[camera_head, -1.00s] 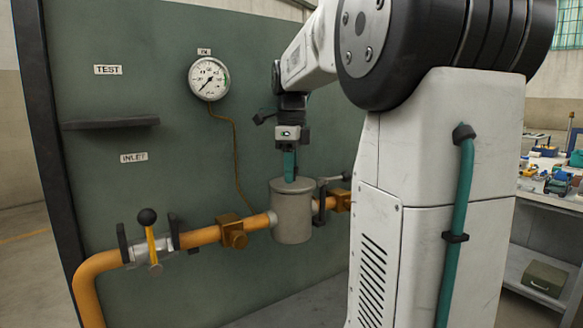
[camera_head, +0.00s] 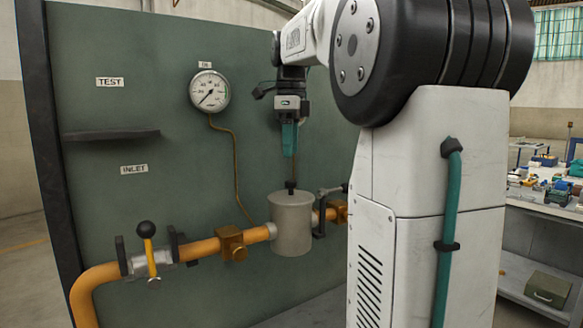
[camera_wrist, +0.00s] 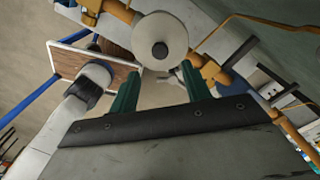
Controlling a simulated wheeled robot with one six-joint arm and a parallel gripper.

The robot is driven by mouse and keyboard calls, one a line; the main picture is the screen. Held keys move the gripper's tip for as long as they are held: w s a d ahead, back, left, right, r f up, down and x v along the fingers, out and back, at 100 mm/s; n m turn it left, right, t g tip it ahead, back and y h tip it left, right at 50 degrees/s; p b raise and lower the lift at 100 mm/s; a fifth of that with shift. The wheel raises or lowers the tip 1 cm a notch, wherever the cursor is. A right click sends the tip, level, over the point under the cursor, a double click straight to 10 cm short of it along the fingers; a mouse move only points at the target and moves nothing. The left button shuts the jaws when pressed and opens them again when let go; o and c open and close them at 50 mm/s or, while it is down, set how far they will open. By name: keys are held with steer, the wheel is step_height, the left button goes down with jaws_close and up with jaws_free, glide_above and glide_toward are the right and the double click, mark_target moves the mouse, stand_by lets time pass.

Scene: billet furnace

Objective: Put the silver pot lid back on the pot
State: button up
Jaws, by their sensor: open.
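The silver-grey pot (camera_head: 291,226) is set in the orange pipe line in front of the green panel. Its lid (camera_head: 291,192) sits on top and looks level, with a black knob (camera_head: 291,185) upright at its middle. In the wrist view the round lid (camera_wrist: 147,30) with its dark knob (camera_wrist: 159,50) shows beyond the fingers. My gripper (camera_head: 289,154) points down above the knob, clear of it. In the wrist view its two green fingers (camera_wrist: 157,92) are apart with nothing between them.
Orange pipe (camera_head: 203,248) runs along the panel on both sides of the pot. A valve lever with a black ball (camera_head: 147,230) stands at left. A gauge (camera_head: 209,90) and a dark shelf (camera_head: 111,134) are on the panel. A cluttered workbench (camera_head: 540,209) is at right.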

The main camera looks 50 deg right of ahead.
steer(key=s+a+f+n, duration=0.4)
steer(key=a+n, duration=0.4)
steer(key=a, duration=0.1)
steer(key=s+a+f+n, duration=0.3)
steer(key=a+f+n, duration=0.1)
steer(key=a+n, duration=0.45)
steer(key=s+a+f+n, duration=0.4)
steer(key=s+f+n, duration=0.1)
steer(key=f+n, duration=0.1)
steer(key=s+a+f+n+t, duration=0.1)
steer(key=s+a+f+n, duration=0.3)
steer(key=f, duration=0.5)
steer(key=s+n, duration=0.2)
steer(key=n, duration=0.1)
steer(key=shift+s+a+f, duration=0.2)
steer(key=shift+f, duration=0.05)
